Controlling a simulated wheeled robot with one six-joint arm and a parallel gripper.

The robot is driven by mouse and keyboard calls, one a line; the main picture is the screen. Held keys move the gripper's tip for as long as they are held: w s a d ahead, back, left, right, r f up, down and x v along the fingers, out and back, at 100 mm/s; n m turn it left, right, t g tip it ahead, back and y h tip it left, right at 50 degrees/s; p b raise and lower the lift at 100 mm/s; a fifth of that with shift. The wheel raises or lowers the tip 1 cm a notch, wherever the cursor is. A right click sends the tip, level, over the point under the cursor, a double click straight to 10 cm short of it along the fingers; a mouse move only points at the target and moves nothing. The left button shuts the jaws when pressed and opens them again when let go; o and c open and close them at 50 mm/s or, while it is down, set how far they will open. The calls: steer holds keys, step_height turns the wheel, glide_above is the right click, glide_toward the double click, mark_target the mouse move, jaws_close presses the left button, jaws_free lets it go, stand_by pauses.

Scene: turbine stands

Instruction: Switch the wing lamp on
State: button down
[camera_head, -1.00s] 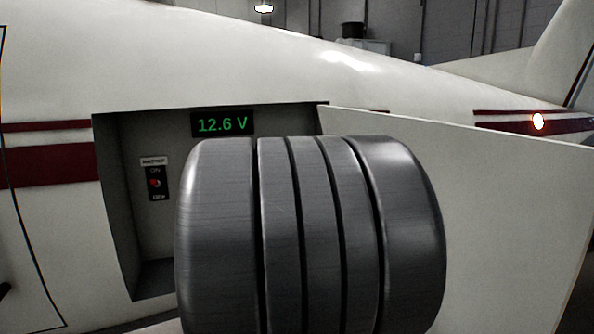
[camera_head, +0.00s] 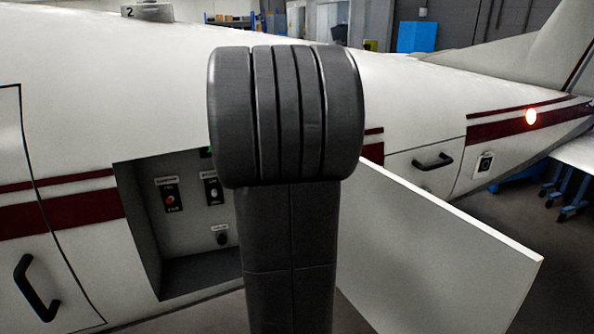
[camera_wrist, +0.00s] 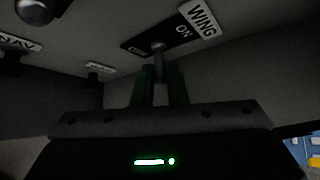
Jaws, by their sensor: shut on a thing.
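In the wrist view, a switch plate (camera_wrist: 135,43) carries an ON mark beside a white WING label (camera_wrist: 200,18). A small metal toggle lever (camera_wrist: 158,62) sticks out of that plate. My gripper (camera_wrist: 160,90) is shut on the lever, with one dark green finger on each side of it. Which way the lever is thrown I cannot tell. In the head view, my arm hides the gripper and the WING switch inside the open panel recess (camera_head: 145,225). I cannot pick out a wing lamp for certain.
Other switches (camera_head: 170,194) (camera_head: 213,188) and a knob (camera_head: 221,235) sit left of my arm in the recess. The open panel door (camera_head: 440,255) stands out to the right. A black handle (camera_head: 37,290) is at left.

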steer(key=shift+w+a+r+n+g+p, duration=0.1)
steer(key=shift+r+n+g+p, duration=0.15)
steer(key=shift+g+p, duration=0.6)
steer(key=shift+w+d+r+n+g+p, duration=0.15)
steer(key=shift+r+g+p, duration=0.2)
steer(key=shift+p, duration=1.05)
steer(key=shift+w+a+r+n+g+p, duration=0.1)
steer(key=shift+a+r+n+g+p, duration=0.3)
steer(key=shift+p, duration=0.75)
steer(key=shift+d+g, duration=0.2)
steer(key=shift+g, duration=0.2)
steer(key=c, duration=1.5)
jaws_free()
steer(key=shift+o, duration=0.2)
steer(key=s+a+r+b, duration=0.1)
steer(key=s+a, duration=0.2)
steer(key=s, duration=0.4)
steer(key=s+a+r+b, duration=0.1)
steer(key=s+a+r, duration=0.1)
steer(key=s, duration=0.5)
steer(key=shift+s+a+b, duration=0.2)
steer(key=shift+a+b, duration=0.1)
steer(key=shift+a, duration=0.5)
